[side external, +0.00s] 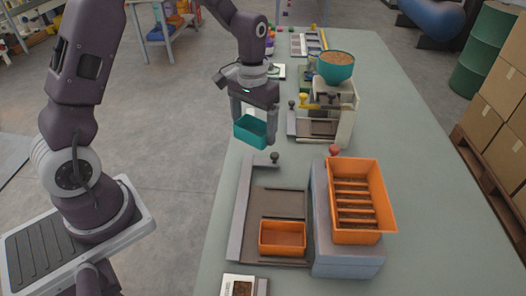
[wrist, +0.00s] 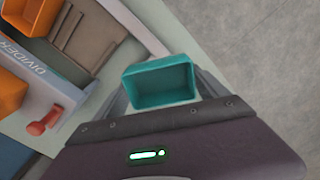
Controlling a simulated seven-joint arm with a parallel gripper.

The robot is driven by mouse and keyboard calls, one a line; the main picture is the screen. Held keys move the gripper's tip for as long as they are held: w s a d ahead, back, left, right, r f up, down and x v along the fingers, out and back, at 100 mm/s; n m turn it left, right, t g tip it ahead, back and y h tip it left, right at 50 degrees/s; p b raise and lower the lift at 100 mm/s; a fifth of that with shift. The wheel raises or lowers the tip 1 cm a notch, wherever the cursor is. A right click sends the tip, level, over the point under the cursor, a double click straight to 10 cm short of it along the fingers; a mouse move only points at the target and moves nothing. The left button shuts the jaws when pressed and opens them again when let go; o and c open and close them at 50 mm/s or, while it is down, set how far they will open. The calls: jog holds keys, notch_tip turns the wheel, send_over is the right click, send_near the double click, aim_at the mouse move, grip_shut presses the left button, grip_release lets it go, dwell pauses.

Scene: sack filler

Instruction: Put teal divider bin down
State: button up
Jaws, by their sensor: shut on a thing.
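The teal divider bin (side external: 250,132) is a small open-topped box held between the fingers of my gripper (side external: 254,122), above the left edge of the long grey-green table (side external: 400,110). In the wrist view the teal bin (wrist: 160,82) sits at the front of my gripper (wrist: 162,95), upright or nearly so, and its inside looks empty. My gripper is shut on it. The bin appears raised over the table surface; the exact height is hard to tell.
An orange bin (side external: 283,238) sits on a grey tray station in front. An orange slatted hopper (side external: 355,205) stands on a grey block to its right. Behind is a machine with a teal bowl (side external: 335,67) of brown grain. Cardboard boxes (side external: 500,95) stand at right.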

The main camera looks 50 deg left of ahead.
jog(key=w+d+r+n, duration=0.2)
jog(key=w+d, duration=0.5)
jog(key=d, duration=0.2)
jog(key=w+d+r+n, duration=0.2)
jog(key=w+d, duration=0.5)
jog(key=d, duration=0.2)
jog(key=f, duration=0.4)
jog(key=w+f+n, duration=0.1)
jog(key=f, duration=0.3)
jog(key=f+n, duration=0.1)
jog(key=f, duration=0.4)
jog(key=shift+w+a, duration=0.1)
jog(key=shift+w, duration=0.1)
jog(key=o, duration=1.2)
jog(key=shift+o, duration=0.2)
notch_tip(320, 180, up, 12)
